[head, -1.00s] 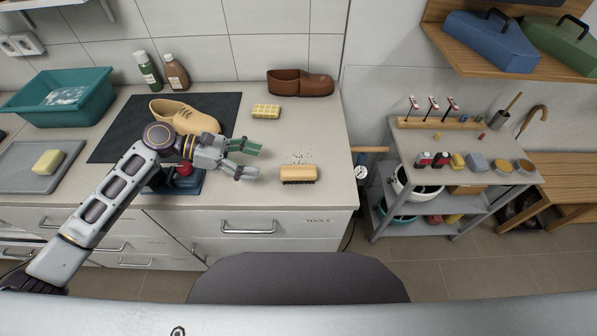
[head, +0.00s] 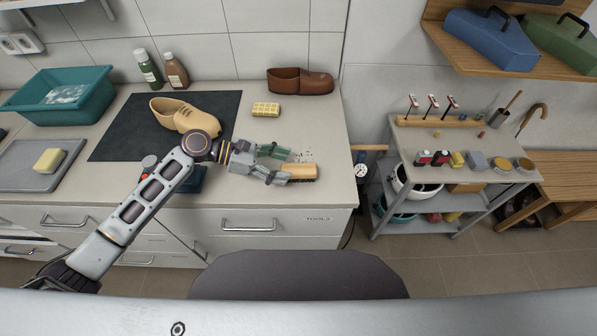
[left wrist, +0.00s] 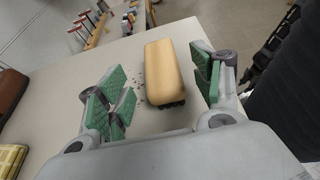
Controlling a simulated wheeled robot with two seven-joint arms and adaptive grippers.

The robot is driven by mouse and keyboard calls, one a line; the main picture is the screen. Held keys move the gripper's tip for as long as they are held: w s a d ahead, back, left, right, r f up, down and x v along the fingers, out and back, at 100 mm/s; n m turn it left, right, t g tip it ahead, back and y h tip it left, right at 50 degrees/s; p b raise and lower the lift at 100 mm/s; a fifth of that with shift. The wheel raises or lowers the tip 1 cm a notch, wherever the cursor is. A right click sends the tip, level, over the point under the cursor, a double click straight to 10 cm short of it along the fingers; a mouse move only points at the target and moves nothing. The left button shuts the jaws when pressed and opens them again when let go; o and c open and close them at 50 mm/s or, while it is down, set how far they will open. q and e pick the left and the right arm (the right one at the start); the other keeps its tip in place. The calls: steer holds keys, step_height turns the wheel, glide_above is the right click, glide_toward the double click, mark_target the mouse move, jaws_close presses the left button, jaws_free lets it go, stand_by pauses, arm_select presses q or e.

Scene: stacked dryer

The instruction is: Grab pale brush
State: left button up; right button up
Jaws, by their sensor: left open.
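The pale brush (head: 303,172) has a light wooden back and dark bristles facing down. It lies on the counter near its front edge. My left gripper (head: 282,166) is open at the brush's left end. In the left wrist view the brush (left wrist: 165,70) lies between the green pads of the open left gripper (left wrist: 160,92), with a gap on each side. The gripper's lower finger hides part of the brush in the head view. My right gripper is not in view.
Dark crumbs (head: 303,156) lie beside the brush. A tan shoe (head: 186,115) sits on a dark mat (head: 112,135) at left. The counter right of the brush is clear.

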mark_target(293, 168)
arm_select(q)
steer(key=shift+d+f, duration=0.1)
steer(key=shift+d, duration=0.05)
steer(key=shift+x, duration=2.55)
steer(key=c, duration=1.1)
